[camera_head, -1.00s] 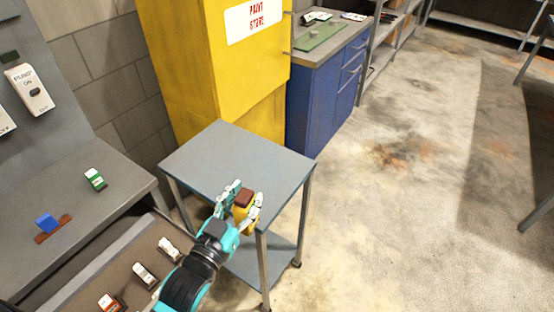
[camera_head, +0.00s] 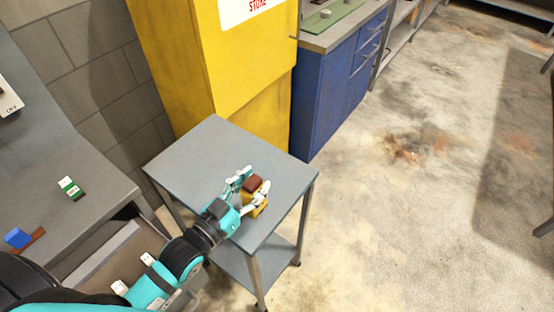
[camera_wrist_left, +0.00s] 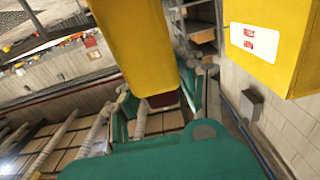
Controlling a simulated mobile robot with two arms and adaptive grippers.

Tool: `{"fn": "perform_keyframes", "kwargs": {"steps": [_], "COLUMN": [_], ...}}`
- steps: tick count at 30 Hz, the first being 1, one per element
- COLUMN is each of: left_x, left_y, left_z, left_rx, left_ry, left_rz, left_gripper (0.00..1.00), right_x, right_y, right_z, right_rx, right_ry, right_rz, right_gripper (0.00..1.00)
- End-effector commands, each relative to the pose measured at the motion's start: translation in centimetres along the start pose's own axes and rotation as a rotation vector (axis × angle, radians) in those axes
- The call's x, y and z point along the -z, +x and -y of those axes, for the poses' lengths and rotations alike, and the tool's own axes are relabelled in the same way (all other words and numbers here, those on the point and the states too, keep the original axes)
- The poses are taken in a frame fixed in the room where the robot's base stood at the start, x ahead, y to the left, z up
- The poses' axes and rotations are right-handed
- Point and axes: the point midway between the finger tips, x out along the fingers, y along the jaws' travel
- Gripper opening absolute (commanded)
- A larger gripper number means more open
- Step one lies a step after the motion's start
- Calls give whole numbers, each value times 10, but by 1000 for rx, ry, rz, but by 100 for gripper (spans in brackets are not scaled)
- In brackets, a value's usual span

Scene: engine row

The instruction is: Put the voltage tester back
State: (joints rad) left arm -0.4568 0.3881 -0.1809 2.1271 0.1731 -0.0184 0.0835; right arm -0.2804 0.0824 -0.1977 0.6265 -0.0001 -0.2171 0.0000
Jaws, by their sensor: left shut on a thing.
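The voltage tester, a yellow block with a dark red top (camera_head: 257,206), is between the fingers of my left gripper (camera_head: 253,182). The gripper is shut on it over the front right part of the small grey trolley's top (camera_head: 205,150). I cannot tell whether the tester touches the top. In the left wrist view the tester's yellow body (camera_wrist_left: 140,45) fills the upper middle, with its dark red end near the teal fingers (camera_wrist_left: 160,105). My right gripper is not in view.
A yellow cabinet (camera_head: 225,80) stands behind the trolley, and a blue cabinet (camera_head: 330,95) to its right. A grey bench (camera_head: 50,170) at left bears a green-and-white block (camera_head: 71,188) and a blue block (camera_head: 17,238). The left part of the trolley top is clear.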

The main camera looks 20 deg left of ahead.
Motion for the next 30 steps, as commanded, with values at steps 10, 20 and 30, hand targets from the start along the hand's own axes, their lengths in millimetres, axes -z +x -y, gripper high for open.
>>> {"fn": "perform_keyframes", "kwargs": {"steps": [10, 20, 30], "left_x": [-12, -15, -46], "left_y": [86, 141, 143], "left_z": [30, 48, 49], "left_rx": [1, 0, 0], "left_ry": [5, 2, 1], "left_rz": [-9, -4, -2], "left_gripper": [0, 0, 0], "right_x": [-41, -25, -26], "right_y": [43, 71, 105], "right_z": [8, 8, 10], "right_rx": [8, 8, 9], "right_ry": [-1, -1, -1], "right_rz": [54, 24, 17], "right_gripper": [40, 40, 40]}}
